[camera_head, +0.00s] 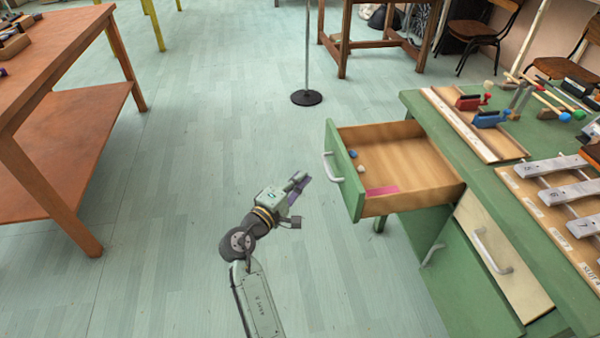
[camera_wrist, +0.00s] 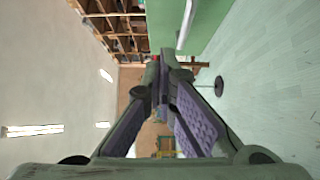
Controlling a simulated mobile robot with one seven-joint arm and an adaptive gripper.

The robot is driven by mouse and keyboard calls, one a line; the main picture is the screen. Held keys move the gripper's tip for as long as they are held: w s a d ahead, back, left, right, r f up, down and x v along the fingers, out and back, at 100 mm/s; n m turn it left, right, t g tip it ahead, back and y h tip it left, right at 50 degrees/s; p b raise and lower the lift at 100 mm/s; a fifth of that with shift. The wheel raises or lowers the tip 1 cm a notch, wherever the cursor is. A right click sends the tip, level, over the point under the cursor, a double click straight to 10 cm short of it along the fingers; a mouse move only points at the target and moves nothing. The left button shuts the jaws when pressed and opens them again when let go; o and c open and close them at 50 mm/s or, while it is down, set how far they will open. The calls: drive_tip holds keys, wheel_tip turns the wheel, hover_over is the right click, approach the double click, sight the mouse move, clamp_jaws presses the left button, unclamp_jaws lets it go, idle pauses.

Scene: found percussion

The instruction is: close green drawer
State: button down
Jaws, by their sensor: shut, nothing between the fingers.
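The green drawer (camera_head: 345,172) is pulled well out of the left side of the green bench (camera_head: 480,185). Its green front has a white handle (camera_head: 332,166). In the wrist view the green front (camera_wrist: 213,28) and the white handle (camera_wrist: 186,24) show at the top. My gripper (camera_head: 303,180) is just left of the drawer front, apart from it in the head view. Its fingers also show in the wrist view (camera_wrist: 158,68), shut with nothing held. The drawer holds small blue and pale items and a pink strip (camera_head: 382,191).
A closed cream drawer (camera_head: 500,250) and a green front (camera_head: 465,275) are in the bench. Metal bars (camera_head: 550,166) and clamps lie on top. A stand with a round black base (camera_head: 306,97) is behind. A brown table (camera_head: 60,80) stands left. The floor between is clear.

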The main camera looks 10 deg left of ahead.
sight(324, 162)
drive_tip(key=p+x, duration=0.1)
drive_tip(key=x, duration=0.2)
drive_tip(key=d+p+x, duration=0.1)
drive_tip(key=x, duration=0.2)
drive_tip(key=s+x, duration=0.1)
drive_tip(key=x, duration=0.2)
drive_tip(key=shift+d+r+p, duration=0.15)
drive_tip(key=shift+d+p, duration=0.25)
drive_tip(key=shift+w+d, duration=0.25)
drive_tip(key=shift+d, duration=0.2)
drive_tip(key=shift+d, duration=0.1)
